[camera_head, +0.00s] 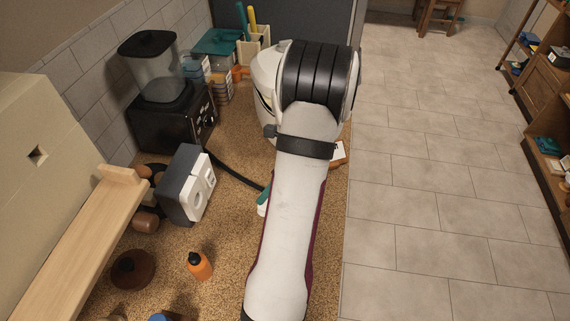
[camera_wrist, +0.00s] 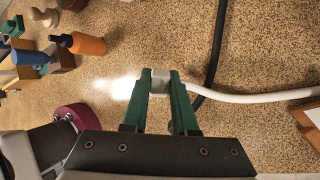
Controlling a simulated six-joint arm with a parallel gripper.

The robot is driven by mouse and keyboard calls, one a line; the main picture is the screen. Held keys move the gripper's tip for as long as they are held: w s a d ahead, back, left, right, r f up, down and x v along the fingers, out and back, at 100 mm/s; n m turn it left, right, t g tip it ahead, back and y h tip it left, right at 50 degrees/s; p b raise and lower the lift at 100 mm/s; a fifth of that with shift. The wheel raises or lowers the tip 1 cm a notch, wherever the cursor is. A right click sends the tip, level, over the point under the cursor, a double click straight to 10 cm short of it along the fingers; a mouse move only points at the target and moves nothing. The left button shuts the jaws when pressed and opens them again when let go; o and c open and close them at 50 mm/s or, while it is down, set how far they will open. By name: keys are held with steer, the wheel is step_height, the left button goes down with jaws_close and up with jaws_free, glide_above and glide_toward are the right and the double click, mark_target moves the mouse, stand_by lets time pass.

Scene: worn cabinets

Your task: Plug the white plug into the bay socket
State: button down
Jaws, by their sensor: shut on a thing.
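My gripper (camera_wrist: 161,76) has green fingers shut on the white plug (camera_wrist: 160,85), seen in the wrist view. A white cable (camera_wrist: 245,98) runs from the plug to the right. In the head view my arm hides most of the gripper; a bit of green finger (camera_head: 264,195) shows at its left edge, with something white below it. A grey box with a white socket face (camera_head: 201,188) stands on the counter to the left, apart from the gripper. It looks like the bay socket. I cannot make it out in the wrist view.
A black cable (camera_head: 233,170) runs across the speckled counter toward my gripper. An orange bottle (camera_head: 199,266) and a brown round lid (camera_head: 133,269) stand in front of the box. A blender (camera_head: 170,110) is behind it. A wooden ledge (camera_head: 75,240) lies left. Counter between box and gripper is mostly clear.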

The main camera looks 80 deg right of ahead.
steer(key=w+a+m+t, duration=0.1)
steer(key=m+t, duration=0.1)
steer(key=w+a+f+m+t, duration=0.1)
steer(key=m+t, duration=0.1)
steer(key=m, duration=0.1)
steer(key=w+a+m+t, duration=0.1)
steer(key=a+m+t, duration=0.1)
steer(key=m, duration=0.1)
steer(key=shift+w+f, duration=0.2)
steer(key=shift+w, duration=0.15)
steer(key=m+t, duration=0.1)
steer(key=m+t+h, duration=0.1)
steer(key=shift+w+a+m+h, duration=0.15)
steer(key=shift+w+m+h, duration=0.1)
steer(key=shift+m+h, duration=0.05)
steer(key=shift+w+f+m+t+h, duration=0.15)
steer(key=shift+m+t+h, duration=0.55)
steer(key=shift+m+h, duration=0.25)
steer(key=m+h, duration=0.1)
steer(key=m+t+h, duration=0.1)
steer(key=m+h, duration=0.1)
steer(key=shift+d+f, duration=0.2)
steer(key=shift+f, duration=0.15)
steer(key=h, duration=0.1)
steer(key=m, duration=0.1)
steer(key=m+h, duration=0.1)
steer(key=shift+s+d+f+h, duration=0.15)
steer(key=shift+s+f+h, duration=0.15)
steer(key=shift+h, duration=0.35)
